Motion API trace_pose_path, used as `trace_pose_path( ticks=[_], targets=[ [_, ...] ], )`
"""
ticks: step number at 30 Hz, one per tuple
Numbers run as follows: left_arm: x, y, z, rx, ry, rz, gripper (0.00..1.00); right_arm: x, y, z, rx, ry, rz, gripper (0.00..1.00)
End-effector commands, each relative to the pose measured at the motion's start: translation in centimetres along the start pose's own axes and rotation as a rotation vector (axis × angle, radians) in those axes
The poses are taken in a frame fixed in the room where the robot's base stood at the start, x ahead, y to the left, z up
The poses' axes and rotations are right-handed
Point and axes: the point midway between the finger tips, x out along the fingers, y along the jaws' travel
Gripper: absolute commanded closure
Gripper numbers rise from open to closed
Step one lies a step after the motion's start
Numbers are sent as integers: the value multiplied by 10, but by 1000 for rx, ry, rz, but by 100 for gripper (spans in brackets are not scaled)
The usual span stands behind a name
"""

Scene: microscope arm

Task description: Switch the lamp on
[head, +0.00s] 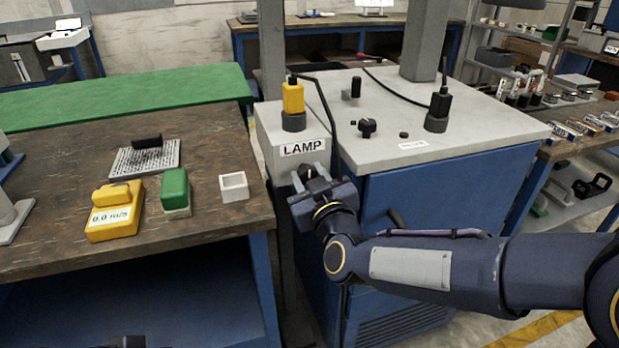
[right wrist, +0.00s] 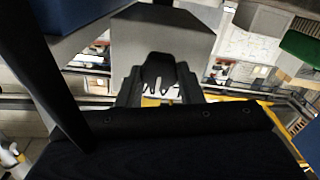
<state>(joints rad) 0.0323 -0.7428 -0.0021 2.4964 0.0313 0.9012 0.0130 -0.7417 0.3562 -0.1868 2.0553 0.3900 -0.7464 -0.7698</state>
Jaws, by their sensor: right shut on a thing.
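The lamp box (head: 300,130) is a pale grey housing with a black-on-white LAMP label (head: 303,148), at the left end of the grey-topped cabinet. A small dark knob (head: 307,171) is on its front face, below the label. My right gripper (head: 312,176) is at that face, shut on the knob, and its fingers hide part of it. In the right wrist view the knob (right wrist: 158,68) is dark and lies between the fingers, in front of the grey box (right wrist: 160,35). I cannot read the knob's setting. My left gripper does not show clearly.
A yellow plug (head: 293,97) stands on the lamp box, with a black cable beside it. The cabinet top (head: 470,130) carries other knobs and a black plug (head: 439,105). The wooden bench (head: 60,235) at left holds a yellow meter (head: 115,212), a green block and a white tray.

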Motion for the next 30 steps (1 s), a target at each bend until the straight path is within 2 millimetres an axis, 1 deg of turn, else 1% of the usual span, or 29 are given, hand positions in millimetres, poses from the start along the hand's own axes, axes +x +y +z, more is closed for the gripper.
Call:
trace_pose_path(
  ticks=[5,11,30],
  targets=[
    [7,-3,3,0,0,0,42,0,0,2,77,1,0,89],
    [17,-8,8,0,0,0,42,0,0,3,230,1,0,89],
    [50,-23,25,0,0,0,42,0,3,5,839,1,0,89]
  ],
)
